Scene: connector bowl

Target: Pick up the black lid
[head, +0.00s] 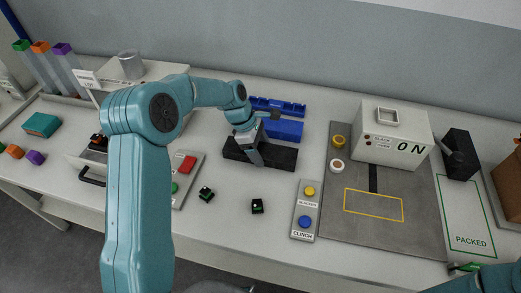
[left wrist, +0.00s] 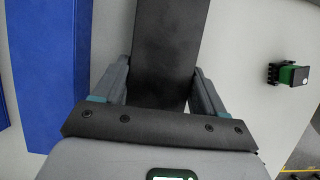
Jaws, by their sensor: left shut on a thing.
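The black lid (head: 284,158) is a long flat dark strip near the middle of the table, in front of the blue trays. In the left wrist view the lid (left wrist: 168,45) runs between the two fingers of my left gripper (left wrist: 160,85), with one finger along each long side. The gripper is shut on the lid. I cannot tell whether the lid rests on the table or is slightly raised.
Blue trays (head: 285,130) lie just behind the lid; blue also shows in the left wrist view (left wrist: 45,70). Small dark green connectors (head: 257,206) sit in front. A button panel (head: 306,212) and a grey mat with a white ON machine (head: 393,140) stand to the right.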

